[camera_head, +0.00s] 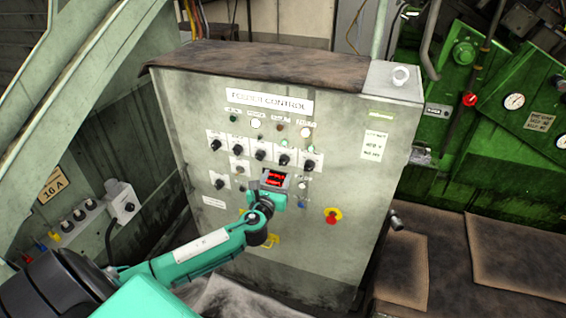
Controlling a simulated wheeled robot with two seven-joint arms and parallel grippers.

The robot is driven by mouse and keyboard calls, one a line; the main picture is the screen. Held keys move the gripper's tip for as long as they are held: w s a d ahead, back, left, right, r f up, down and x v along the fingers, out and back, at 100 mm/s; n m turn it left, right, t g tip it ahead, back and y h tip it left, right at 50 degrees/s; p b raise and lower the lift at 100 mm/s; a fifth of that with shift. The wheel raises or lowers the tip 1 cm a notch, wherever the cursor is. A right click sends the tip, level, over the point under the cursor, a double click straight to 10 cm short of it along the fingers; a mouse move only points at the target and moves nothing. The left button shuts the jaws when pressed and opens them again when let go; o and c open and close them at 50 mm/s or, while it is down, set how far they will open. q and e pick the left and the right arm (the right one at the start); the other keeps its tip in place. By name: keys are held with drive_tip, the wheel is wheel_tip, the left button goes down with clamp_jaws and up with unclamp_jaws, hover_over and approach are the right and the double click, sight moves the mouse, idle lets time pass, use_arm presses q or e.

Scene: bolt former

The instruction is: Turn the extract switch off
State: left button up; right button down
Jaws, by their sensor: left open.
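My left gripper (268,203) is open in front of the panel, just below a red digital display (273,180). Its fingers are small and partly hidden. I cannot tell whether it touches the panel. My right gripper is not in view.
Indicator lamps (281,127) sit above the switches. A green machine (510,120) with gauges stands at the right. A sloping grey beam (75,75) and a small switch box (122,203) are at the left.

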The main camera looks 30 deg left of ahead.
sight(282, 164)
use_arm(q)
drive_tip(key=p+x, duration=0.1)
drive_tip(key=x, duration=0.6)
drive_tip(key=c, duration=1)
